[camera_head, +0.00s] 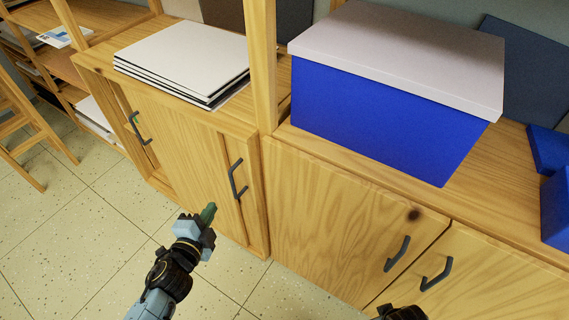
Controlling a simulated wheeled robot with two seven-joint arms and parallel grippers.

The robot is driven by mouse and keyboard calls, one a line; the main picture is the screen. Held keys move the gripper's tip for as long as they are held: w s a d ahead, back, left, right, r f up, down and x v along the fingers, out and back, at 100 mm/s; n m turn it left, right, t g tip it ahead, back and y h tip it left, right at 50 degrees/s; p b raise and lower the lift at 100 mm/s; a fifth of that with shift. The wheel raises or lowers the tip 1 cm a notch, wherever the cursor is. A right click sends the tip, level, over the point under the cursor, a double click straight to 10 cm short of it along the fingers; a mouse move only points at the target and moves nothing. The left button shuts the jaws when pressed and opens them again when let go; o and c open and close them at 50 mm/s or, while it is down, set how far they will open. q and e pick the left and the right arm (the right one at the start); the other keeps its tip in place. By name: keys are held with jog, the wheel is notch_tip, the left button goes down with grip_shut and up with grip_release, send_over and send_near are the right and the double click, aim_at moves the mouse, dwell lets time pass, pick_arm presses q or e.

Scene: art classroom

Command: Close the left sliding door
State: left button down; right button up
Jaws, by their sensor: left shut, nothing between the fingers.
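The low wooden cabinet at left has a sliding front with a broad wooden panel (182,150). One dark handle (140,128) is near its left end and another dark handle (238,180) is near its right end. How far the left door stands open is hard to tell; the left end is seen at a steep angle. My left gripper (208,213) is shut and empty, low in front of the cabinet. In the picture it is below and left of the right-end handle, apparently apart from it. A dark part of my right arm shows at the bottom edge; its fingers are hidden.
A blue box with a pale lid (395,115) stands on the right cabinet, whose doors (345,215) have two dark handles. White boards (185,55) lie stacked on the left cabinet. A wooden stool (25,130) stands at far left. The tiled floor (95,230) between is clear.

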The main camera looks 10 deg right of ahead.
aim_at(228, 142)
pick_arm(q)
jog(key=w+d+r+m+t+h+b, duration=0.2)
jog(key=d+r+m+h, duration=0.15)
jog(key=r, duration=0.45)
jog(key=shift+m+y, duration=0.35)
jog(key=shift+y, duration=0.1)
jog(key=x, duration=0.6)
jog(key=b+x, duration=0.1)
jog(key=x, duration=0.1)
jog(key=shift+w+d+f, duration=0.1)
jog(key=shift+w+f, duration=0.15)
jog(key=shift+w, duration=0.15)
jog(key=shift+w+a+b, duration=0.35)
jog(key=shift+w+a, duration=0.7)
jog(key=shift+w, duration=0.2)
jog(key=shift+w+a, duration=0.3)
jog(key=shift+a, duration=0.1)
pick_arm(e)
jog(key=w+a+r, duration=0.2)
jog(key=w+r, duration=0.1)
jog(key=r, duration=0.2)
jog(key=shift+w+a+r+t, duration=0.2)
jog(key=shift+w+r+t, duration=0.1)
jog(key=shift+w+r, duration=0.05)
